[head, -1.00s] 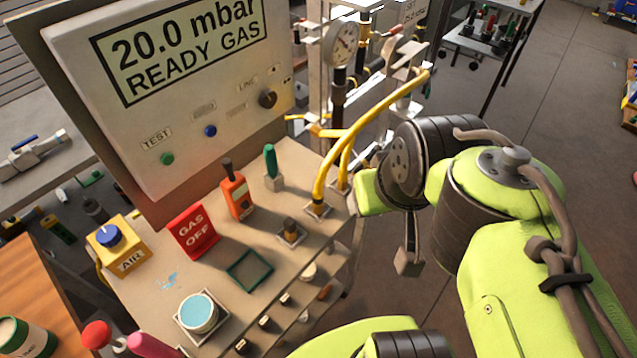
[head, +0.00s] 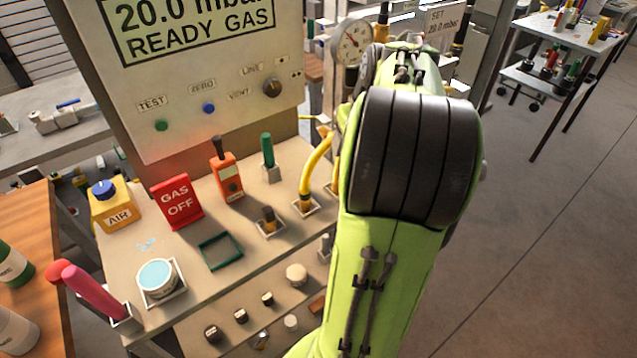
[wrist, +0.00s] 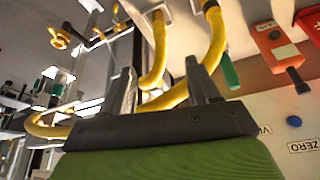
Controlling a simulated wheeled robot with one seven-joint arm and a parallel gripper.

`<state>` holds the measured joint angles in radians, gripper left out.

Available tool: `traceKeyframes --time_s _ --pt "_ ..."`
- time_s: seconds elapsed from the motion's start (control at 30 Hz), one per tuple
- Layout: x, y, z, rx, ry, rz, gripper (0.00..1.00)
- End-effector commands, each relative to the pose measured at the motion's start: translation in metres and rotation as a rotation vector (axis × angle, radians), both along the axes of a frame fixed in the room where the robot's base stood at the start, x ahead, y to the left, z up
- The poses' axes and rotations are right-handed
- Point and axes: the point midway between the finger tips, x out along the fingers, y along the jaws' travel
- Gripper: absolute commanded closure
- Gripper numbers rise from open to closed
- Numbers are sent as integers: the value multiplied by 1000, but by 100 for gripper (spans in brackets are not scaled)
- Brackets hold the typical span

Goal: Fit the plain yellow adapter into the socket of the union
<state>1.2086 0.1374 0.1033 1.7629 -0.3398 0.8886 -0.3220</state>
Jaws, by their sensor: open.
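Two curved yellow hoses stand with their lower ends in square holders on the shelf; the nearer one (head: 315,170) and the farther one (head: 334,172) are partly behind my arm. In the wrist view both hoses, one (wrist: 159,50) and the other (wrist: 216,42), curve behind my gripper (wrist: 162,85). Its two dark fingers are apart, with yellow hose visible between and beyond them; I cannot tell any contact. In the head view my arm hides my gripper. I cannot tell which hose end is the plain yellow adapter. The union and its socket cannot be made out.
A round gauge (head: 352,42) and pipework stand behind my arm. The shelf holds a green-handled tool (head: 267,152), an orange meter (head: 227,178), a red GAS OFF sign (head: 177,201) and a blue-topped tin (head: 157,279). Open floor lies at the right.

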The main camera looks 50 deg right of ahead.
Motion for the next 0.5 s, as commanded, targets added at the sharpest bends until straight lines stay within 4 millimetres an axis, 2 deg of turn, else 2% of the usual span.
traceKeyframes --time_s 0.3,0.4,0.5 --pt "26 -12 -74 5 2 2 39" --pt "32 -15 -90 4 1 1 39" --pt "35 -17 -97 1 0 0 39"
